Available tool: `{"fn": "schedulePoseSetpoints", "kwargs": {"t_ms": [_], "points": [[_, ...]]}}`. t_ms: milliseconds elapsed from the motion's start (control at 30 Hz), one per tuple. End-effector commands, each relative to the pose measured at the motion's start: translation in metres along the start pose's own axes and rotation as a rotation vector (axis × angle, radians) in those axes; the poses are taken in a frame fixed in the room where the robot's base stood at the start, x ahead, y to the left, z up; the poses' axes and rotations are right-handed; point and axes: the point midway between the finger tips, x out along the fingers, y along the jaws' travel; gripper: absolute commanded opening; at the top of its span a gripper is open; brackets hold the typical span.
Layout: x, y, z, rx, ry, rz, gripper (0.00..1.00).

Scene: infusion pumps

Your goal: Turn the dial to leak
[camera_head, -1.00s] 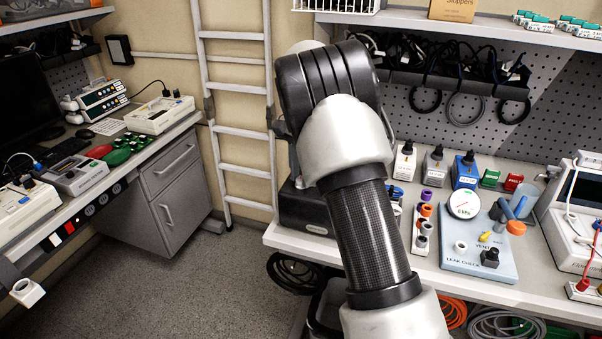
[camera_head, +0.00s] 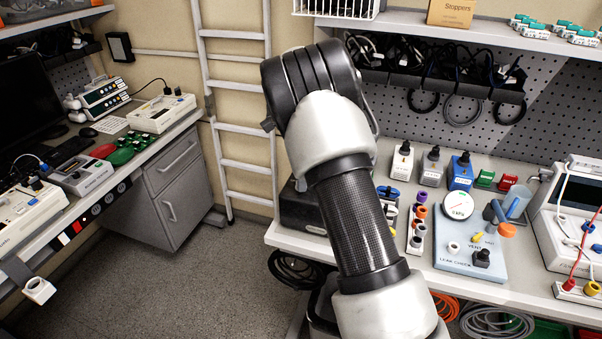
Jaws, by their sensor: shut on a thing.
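A light blue leak check board (camera_head: 470,268) lies on the right-hand bench. It carries a round white gauge (camera_head: 459,206), a small yellow knob (camera_head: 477,237) beside the "VENT" lettering, a white port (camera_head: 453,248) and a black block (camera_head: 482,258). The "LEAK CHECK" lettering runs along its front left. The yellow knob looks like the dial, but its exact pointing is too small to tell.
Left of the board is a rack of coloured stoppers (camera_head: 417,230). Behind stand white, grey and blue bottle-like units (camera_head: 461,172). A white device with red leads (camera_head: 570,240) stands close on the right. A shelf with hanging cables (camera_head: 435,75) overhangs the bench.

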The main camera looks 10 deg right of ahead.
Motion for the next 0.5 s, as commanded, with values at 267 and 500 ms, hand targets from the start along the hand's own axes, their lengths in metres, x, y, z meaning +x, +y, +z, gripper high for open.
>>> {"fn": "schedulePoseSetpoints", "kwargs": {"t_ms": [267,500], "points": [[-0.0003,0.0,-0.0005,0.078,0.001,0.0,0.02],[0.0002,0.0,-0.0005,0.089,0.0,0.0,0.02]]}}
